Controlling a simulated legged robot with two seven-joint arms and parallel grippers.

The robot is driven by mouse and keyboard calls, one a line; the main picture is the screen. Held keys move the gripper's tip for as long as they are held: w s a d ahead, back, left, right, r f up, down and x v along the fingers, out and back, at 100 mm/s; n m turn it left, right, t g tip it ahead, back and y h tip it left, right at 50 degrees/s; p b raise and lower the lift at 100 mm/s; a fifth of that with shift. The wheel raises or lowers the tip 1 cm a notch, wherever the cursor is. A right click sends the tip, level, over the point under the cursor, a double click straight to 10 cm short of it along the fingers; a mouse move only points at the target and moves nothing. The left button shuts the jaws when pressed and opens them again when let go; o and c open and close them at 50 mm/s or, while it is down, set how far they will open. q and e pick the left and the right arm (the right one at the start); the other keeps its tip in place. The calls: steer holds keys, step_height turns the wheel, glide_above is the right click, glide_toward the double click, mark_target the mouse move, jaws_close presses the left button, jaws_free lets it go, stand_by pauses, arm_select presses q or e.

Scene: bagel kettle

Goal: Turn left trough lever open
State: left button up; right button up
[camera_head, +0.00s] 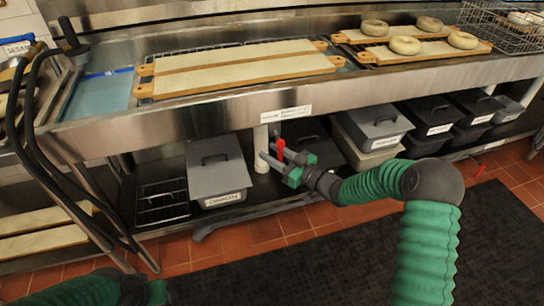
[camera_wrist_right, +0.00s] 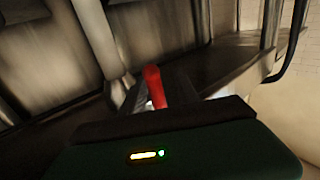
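The red lever (camera_head: 281,150) sits under the front edge of the steel trough (camera_head: 190,120), beside a pale vertical pipe (camera_head: 261,150). It also shows in the right wrist view (camera_wrist_right: 154,86), standing up just beyond my gripper body. My right gripper (camera_head: 272,150) reaches in from the right, with its grey fingers apart and the lever between or just beside them. I cannot tell whether a finger touches it. Part of my left arm shows at the bottom left edge, but no left fingers show.
Wooden boards (camera_head: 235,67) lie across the trough, and bagels (camera_head: 405,45) sit on boards at the right. A grey lidded bin (camera_head: 217,170) and a wire rack (camera_head: 162,202) stand on the lower shelf, with dark bins (camera_head: 432,115) to the right. Black hoses (camera_head: 32,150) hang at left.

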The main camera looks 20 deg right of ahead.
steer(key=shift+w+a, duration=0.25)
steer(key=shift+a, duration=0.05)
steer(key=shift+d, duration=0.4)
steer(key=shift+c, duration=0.4)
steer(key=shift+d, duration=0.15)
steer(key=shift+c, duration=1.1)
steer(key=shift+a, duration=0.3)
jaws_close()
steer(key=shift+d+r, duration=0.1)
steer(key=shift+d, duration=0.05)
